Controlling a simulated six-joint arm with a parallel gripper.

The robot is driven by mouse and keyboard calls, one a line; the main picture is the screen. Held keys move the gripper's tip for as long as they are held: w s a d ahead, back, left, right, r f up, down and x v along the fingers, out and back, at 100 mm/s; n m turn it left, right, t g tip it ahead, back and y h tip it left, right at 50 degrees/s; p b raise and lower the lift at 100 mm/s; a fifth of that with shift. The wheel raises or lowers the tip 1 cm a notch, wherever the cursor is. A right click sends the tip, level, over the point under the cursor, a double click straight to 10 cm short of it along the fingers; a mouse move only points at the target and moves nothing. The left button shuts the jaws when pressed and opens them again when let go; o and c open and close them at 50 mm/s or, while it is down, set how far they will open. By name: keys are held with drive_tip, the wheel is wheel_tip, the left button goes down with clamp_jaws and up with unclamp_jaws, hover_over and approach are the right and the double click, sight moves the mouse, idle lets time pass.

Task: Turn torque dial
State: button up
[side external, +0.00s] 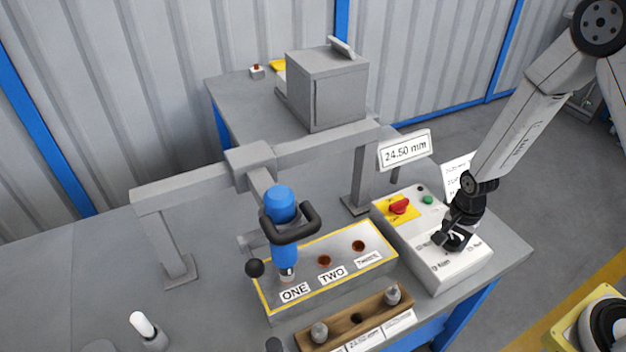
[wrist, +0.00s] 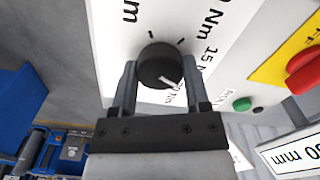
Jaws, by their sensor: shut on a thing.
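The torque dial (wrist: 160,66) is a round black knob with a white pointer line, on a white control box (side external: 446,268). In the wrist view its pointer aims to the lower right, and Nm labels, one reading 15 Nm, stand around it. My gripper (wrist: 158,85) is shut on the dial, one finger on each side of it. In the side external view my gripper (side external: 456,240) comes down on the box from the upper right and mostly hides the dial.
A red switch on a yellow plate (side external: 398,206) and a green button (side external: 428,200) are on the same box. A 24.50 mm sign (side external: 405,150) stands behind it. A blue tool (side external: 283,230) hangs above the ONE, TWO, THREE fixture (side external: 338,276). A wooden rack (side external: 352,322) lies in front.

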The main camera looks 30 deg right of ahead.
sight(453, 240)
drive_tip(key=m, duration=0.7)
idle(0.4)
drive_tip(key=o, duration=1.3)
drive_tip(key=shift+r, duration=0.15)
drive_tip(key=shift+r, duration=3.8)
